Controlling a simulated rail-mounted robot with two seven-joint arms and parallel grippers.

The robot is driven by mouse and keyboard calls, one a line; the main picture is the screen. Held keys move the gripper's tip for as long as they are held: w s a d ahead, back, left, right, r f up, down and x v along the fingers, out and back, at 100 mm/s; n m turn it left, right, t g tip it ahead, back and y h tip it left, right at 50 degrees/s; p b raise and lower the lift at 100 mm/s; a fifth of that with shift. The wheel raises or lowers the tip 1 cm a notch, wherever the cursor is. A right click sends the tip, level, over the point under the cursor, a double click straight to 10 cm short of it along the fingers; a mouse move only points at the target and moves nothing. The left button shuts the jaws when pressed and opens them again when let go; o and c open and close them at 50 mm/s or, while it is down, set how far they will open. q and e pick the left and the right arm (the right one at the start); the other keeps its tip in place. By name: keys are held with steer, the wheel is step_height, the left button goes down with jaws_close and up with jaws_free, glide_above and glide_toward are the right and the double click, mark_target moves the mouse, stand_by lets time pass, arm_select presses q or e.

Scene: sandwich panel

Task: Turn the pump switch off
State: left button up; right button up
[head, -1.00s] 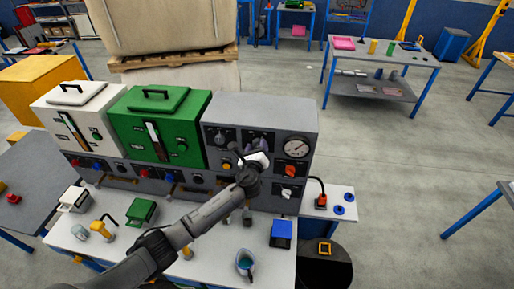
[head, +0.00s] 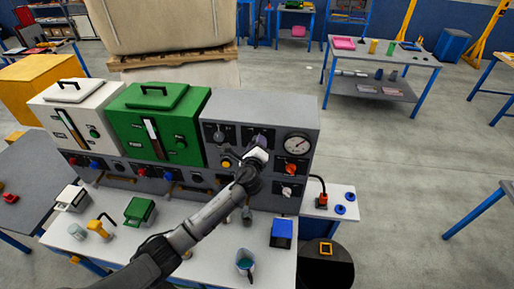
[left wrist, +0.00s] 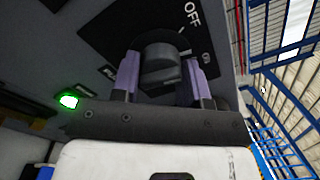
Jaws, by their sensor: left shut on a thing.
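The pump switch is a dark round knob (left wrist: 160,65) on a black plate in the left wrist view. "OFF" is printed on the plate near it, and another label beside it is partly hidden. My left gripper (left wrist: 162,80) has its purple fingers on both sides of the knob, shut on it. In the head view my left gripper (head: 257,156) is at the front of the grey control panel (head: 275,112), covering part of the knob. I cannot tell the knob's exact pointing direction. My right gripper is not in view.
A green lamp (left wrist: 68,101) glows beside the plate. Near the gripper on the panel are a yellow button (head: 226,163), a red knob (head: 292,169), a white-handled switch (head: 287,191) and a gauge (head: 298,145). A green box (head: 158,125) stands at the left.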

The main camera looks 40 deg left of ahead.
arm_select(q)
steer(key=n+b, duration=0.2)
steer(key=n, duration=0.3)
steer(key=shift+b, duration=0.3)
steer(key=shift+n+b, duration=0.55)
steer(key=shift+n, duration=0.85)
steer(key=shift+r+n, duration=0.1)
steer(key=shift+n, duration=0.2)
steer(key=o, duration=0.9)
steer(key=shift+b+v, duration=0.8)
steer(key=shift+v, duration=6.15)
